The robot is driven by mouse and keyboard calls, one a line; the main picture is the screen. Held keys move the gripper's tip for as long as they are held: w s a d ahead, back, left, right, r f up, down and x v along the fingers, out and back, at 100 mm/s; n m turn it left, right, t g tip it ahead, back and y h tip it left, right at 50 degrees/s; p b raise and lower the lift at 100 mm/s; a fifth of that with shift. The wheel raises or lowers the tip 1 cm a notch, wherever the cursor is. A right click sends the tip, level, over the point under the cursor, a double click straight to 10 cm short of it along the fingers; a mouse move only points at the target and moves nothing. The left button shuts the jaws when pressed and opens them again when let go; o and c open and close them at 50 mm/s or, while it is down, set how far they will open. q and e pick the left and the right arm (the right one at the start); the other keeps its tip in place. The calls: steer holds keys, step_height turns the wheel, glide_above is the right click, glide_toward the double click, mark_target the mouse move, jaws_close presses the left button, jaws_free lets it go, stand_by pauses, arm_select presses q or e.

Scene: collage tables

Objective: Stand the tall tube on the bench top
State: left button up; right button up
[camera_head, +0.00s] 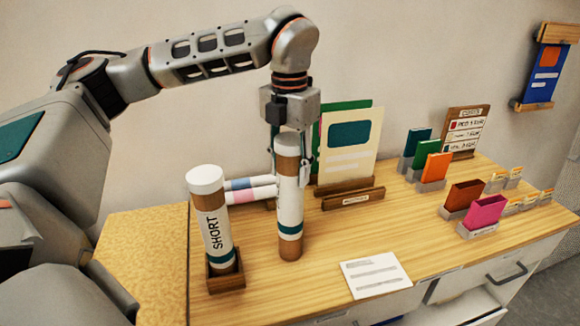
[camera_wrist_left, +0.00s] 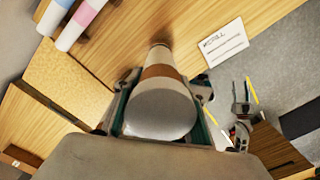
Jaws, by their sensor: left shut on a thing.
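The tall tube (camera_head: 290,205) is brown and white with a white cap and a teal band. It is upright at the bench top (camera_head: 330,245), beside the short tube. Whether its bottom touches the wood I cannot tell for sure. My left gripper (camera_head: 289,150) comes down from above and is shut on the tall tube near its upper part. In the left wrist view the tube's white cap (camera_wrist_left: 160,115) sits between the fingers. The short tube (camera_head: 213,225), marked SHORT, stands in a small wooden holder (camera_head: 227,283) to the left.
A white card (camera_head: 376,274) lies at the bench front. Rolled papers (camera_head: 250,188) lie behind the tubes. Boards in wooden stands (camera_head: 349,198) are at the back, and coloured card holders (camera_head: 465,196) are to the right. Clear wood lies between tube and card.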

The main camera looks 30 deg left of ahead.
mark_target(290, 139)
arm_select(q)
steer(key=shift+f, duration=0.15)
steer(key=o, duration=1.5)
steer(key=shift+r, duration=0.25)
step_height(290, 139, up, 12)
steer(key=shift+f, duration=0.1)
steer(key=shift+s, duration=0.15)
